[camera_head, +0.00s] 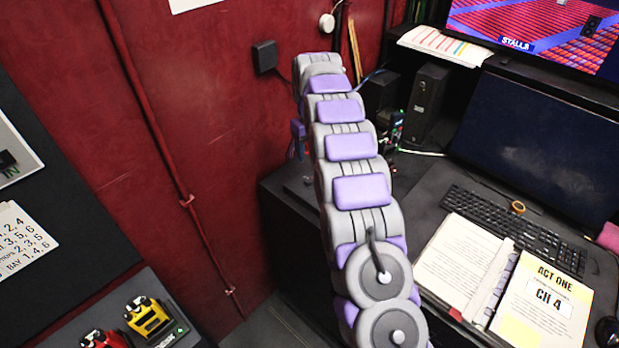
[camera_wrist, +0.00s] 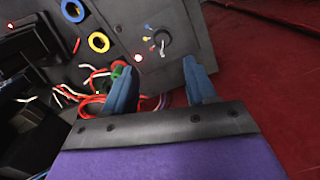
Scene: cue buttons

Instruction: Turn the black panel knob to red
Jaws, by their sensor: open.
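The black panel knob (camera_wrist: 161,36) is in the upper middle of the wrist view. It sits on a dark grey panel (camera_wrist: 190,40), with small coloured marks around its left and lower side. The marks look blue, yellow, red and white; which one the knob points to is too small to tell. My gripper (camera_wrist: 160,77) is open, its two blue-grey fingers apart and nothing between them. In the picture, the knob lies above the gap between the fingertips, apart from them. In the head view my arm hides the knob, and the gripper is not clearly seen.
Yellow (camera_wrist: 98,42) and blue (camera_wrist: 72,10) rings and loose red cables (camera_wrist: 90,103) lie to the left. A red wall (camera_head: 215,130) and a desk with an open binder (camera_head: 460,265) flank my arm.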

